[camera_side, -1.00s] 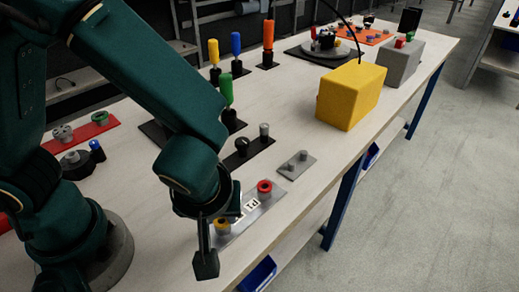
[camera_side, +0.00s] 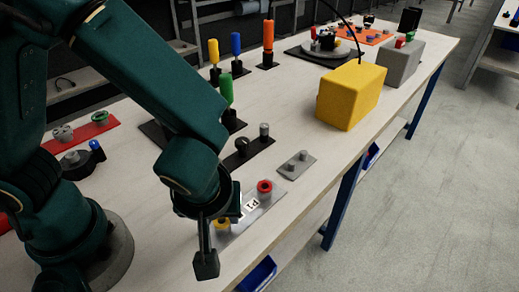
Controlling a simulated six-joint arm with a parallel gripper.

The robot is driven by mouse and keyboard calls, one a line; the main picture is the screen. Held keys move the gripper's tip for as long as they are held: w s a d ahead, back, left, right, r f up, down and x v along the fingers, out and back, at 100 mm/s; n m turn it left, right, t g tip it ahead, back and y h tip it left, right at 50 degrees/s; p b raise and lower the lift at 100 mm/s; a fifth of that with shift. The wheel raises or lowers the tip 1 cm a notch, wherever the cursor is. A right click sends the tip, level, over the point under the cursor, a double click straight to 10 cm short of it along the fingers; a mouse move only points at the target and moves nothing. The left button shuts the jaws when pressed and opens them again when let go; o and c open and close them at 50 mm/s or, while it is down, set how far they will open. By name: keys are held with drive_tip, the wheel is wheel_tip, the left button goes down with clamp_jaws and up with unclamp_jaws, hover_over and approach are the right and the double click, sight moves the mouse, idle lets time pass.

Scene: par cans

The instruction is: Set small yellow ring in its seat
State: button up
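The small yellow ring (camera_side: 222,224) is at the near-left end of a light grey plate (camera_side: 240,228) marked P1, close to the table's front edge. It is partly hidden behind my gripper, and I cannot tell whether it sits in a seat or is held. A red ring (camera_side: 264,186) is at the plate's other end. My gripper (camera_side: 207,262) points down in front of the yellow ring, near the table edge. Only one dark finger shows clearly, so its opening cannot be made out.
A grey plate with pegs (camera_side: 297,163) and a black plate with posts (camera_side: 248,154) lie behind the P1 plate. A yellow block (camera_side: 350,94) stands farther right. Upright green (camera_side: 226,90), blue and orange handles stand at the back.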

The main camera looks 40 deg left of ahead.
idle(0.4)
drive_tip(key=o, duration=0.6)
drive_tip(key=shift+c, duration=0.2)
drive_tip(key=shift+v, duration=2.6)
